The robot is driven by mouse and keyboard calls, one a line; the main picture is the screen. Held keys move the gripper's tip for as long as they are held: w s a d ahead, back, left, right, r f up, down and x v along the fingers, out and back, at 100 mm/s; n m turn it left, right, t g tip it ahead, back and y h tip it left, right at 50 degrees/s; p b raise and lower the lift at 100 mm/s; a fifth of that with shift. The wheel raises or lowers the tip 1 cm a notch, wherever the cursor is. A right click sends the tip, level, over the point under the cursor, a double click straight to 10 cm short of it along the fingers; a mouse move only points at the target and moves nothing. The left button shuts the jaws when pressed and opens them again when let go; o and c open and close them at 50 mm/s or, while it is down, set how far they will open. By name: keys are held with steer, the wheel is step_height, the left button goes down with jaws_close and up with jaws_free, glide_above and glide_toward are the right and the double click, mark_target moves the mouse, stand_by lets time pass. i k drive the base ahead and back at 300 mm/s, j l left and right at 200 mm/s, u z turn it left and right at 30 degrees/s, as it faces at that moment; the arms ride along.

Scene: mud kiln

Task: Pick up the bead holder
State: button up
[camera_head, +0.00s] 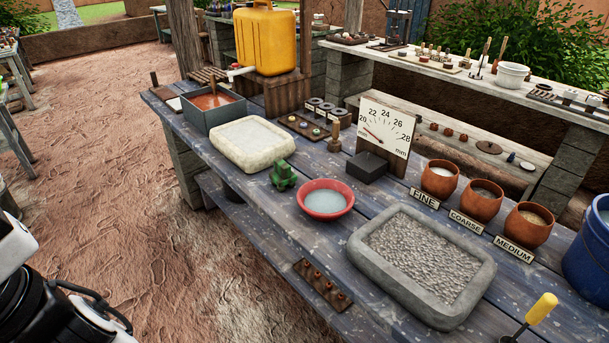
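No label marks the bead holder, and I cannot tell for sure which piece it is. A dark wooden strip with several small reddish knobs (322,285) lies at the table's front edge. A wooden board with small round beads (302,127) lies farther back. A small upright wooden peg-like piece (334,137) stands beside that board. A green block-like piece (283,176) sits between the pale stone tray and the red bowl. White and black parts of my arm show at the lower left, away from the table; my gripper's fingertips are not visible.
The blue plank table holds a pale stone tray (251,144), red bowl (325,200), grey gravel tray (420,264), dial gauge (386,127), labelled clay pots (480,201) and yellow jug (265,40). A yellow-handled tool (541,308) and blue bucket (588,255) are right. The dirt floor is clear.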

mark_target(283, 175)
steer(key=i+j+z, duration=0.15)
steer(key=j+z, duration=0.2)
steer(key=i+j+z, duration=0.1)
steer(key=j+z, duration=0.25)
steer(key=i+j+z, duration=0.15)
steer(key=j, duration=0.35)
steer(key=j+z, duration=0.15)
steer(key=j, duration=1.4)
steer(key=i+j, duration=0.1)
steer(key=j, duration=0.2)
steer(key=i+j, duration=0.15)
steer(key=j, duration=0.2)
steer(key=i+j, duration=0.1)
steer(key=j, duration=0.2)
steer(key=i, duration=0.3)
steer(key=j+z, duration=0.05)
